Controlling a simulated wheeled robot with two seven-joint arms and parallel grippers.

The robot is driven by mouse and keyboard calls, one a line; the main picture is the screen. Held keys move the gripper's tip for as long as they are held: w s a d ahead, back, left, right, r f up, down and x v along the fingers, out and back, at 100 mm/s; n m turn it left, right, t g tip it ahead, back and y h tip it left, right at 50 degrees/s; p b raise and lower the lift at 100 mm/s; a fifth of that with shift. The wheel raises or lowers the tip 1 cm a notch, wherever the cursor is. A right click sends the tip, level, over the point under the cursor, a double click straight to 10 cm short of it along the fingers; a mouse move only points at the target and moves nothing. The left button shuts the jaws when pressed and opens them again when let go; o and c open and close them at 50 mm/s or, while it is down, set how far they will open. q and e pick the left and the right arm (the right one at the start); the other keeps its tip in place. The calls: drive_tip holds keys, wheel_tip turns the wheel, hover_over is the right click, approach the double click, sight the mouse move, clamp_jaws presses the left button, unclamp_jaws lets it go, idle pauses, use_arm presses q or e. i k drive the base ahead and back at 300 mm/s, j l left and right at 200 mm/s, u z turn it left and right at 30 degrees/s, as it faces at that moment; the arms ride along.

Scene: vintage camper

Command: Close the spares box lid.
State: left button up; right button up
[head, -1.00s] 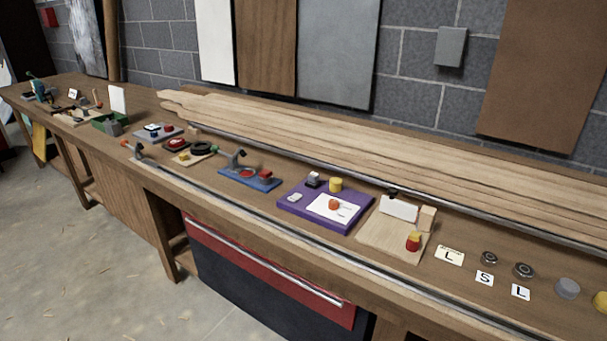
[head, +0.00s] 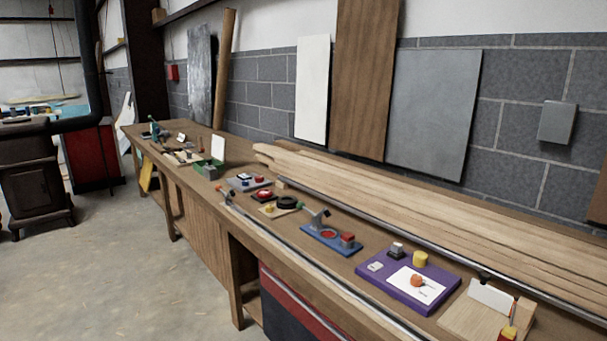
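A small green box (head: 206,168) stands far along the workbench, left of centre in the head view. A white panel (head: 218,148) stands upright at its back right; it may be its raised lid, but I cannot tell whether they are joined. Something grey shows at the box's front. The box is small in view, and no label can be read on it, so I cannot be sure it is the spares box. Neither of my grippers is in view.
A long wooden workbench (head: 205,218) runs from front right to back left. On it are a blue board (head: 318,238), a purple board (head: 396,295) and stacked planks (head: 420,215). Open concrete floor (head: 130,270) lies left of the bench. A dark stove (head: 35,180) stands far left.

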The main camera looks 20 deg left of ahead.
sight(218, 143)
drive_tip(key=u, duration=1.45)
drive_tip(key=i+j+u, duration=0.25)
drive_tip(key=i, duration=0.55)
drive_tip(key=i+u, duration=0.3)
drive_tip(key=i, duration=5.1)
drive_tip(key=i+z, duration=0.2)
drive_tip(key=z, duration=0.2)
drive_tip(key=i+z, duration=0.15)
drive_tip(key=z, duration=0.3)
drive_tip(key=i+j+z, duration=0.15)
drive_tip(key=z, duration=0.25)
drive_tip(key=i+j+z, duration=0.15)
drive_tip(key=z, duration=0.25)
